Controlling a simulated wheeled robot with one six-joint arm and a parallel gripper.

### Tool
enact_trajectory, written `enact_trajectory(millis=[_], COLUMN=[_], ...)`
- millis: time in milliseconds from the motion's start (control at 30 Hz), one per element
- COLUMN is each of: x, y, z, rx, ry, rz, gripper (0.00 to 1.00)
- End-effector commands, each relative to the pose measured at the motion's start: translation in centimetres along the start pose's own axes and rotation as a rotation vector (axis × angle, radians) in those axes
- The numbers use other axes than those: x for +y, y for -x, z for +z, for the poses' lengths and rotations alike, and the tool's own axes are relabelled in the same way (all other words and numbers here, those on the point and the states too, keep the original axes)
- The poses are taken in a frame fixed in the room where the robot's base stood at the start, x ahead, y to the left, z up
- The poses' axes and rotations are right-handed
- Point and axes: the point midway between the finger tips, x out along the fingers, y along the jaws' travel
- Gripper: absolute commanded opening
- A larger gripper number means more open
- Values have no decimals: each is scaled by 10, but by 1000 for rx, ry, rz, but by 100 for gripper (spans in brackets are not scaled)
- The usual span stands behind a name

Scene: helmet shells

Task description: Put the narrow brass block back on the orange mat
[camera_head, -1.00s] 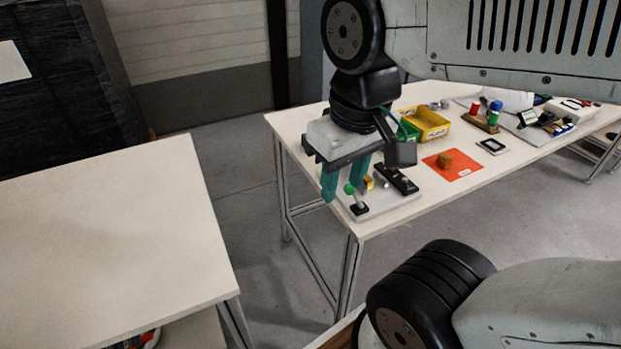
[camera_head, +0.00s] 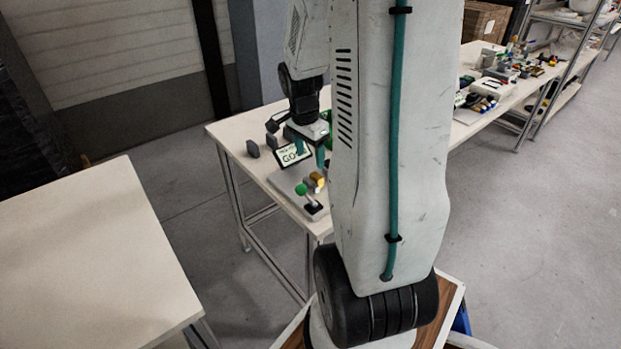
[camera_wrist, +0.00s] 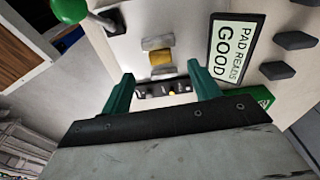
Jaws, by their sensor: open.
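A brass block (camera_wrist: 161,58) sits between two silver jaws on a pale plate (camera_wrist: 130,50) in the wrist view. It also shows small in the head view (camera_head: 317,179), beside a green-knobbed lever (camera_head: 302,189). My gripper (camera_wrist: 160,71) is open and empty. Its teal fingers frame the view of the block from above, apart from it; the exact height is hard to tell. In the head view my gripper (camera_head: 310,157) hangs over the table near the plate. The orange mat is hidden behind my arm in the head view and is not in the wrist view.
A sign reading "PAD READS GOOD" (camera_wrist: 230,48) stands beside the plate. Two dark grey blocks (camera_wrist: 295,40) lie past it. A black strip with buttons (camera_wrist: 165,88) and a green bin (camera_wrist: 250,97) are near my fingers. An empty pale table (camera_head: 90,260) stands left.

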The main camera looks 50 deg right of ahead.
Motion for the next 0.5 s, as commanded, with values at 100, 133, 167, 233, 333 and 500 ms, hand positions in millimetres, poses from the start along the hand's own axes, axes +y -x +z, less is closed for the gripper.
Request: enact_trajectory(millis=[100, 133, 167, 233, 333, 500], x=[0, 0, 0, 0, 0, 2], y=[-14, -17, -21, -29, -40, -65], z=[-8, -8, -8, -8, -8, -11], rx=[-1, -1, 0, -1, -1, -2], ry=[-45, -48, -50, -48, -47, -45], rz=[6, 7, 7, 7, 6, 7], gripper=[62, 62, 62, 62, 62, 62])
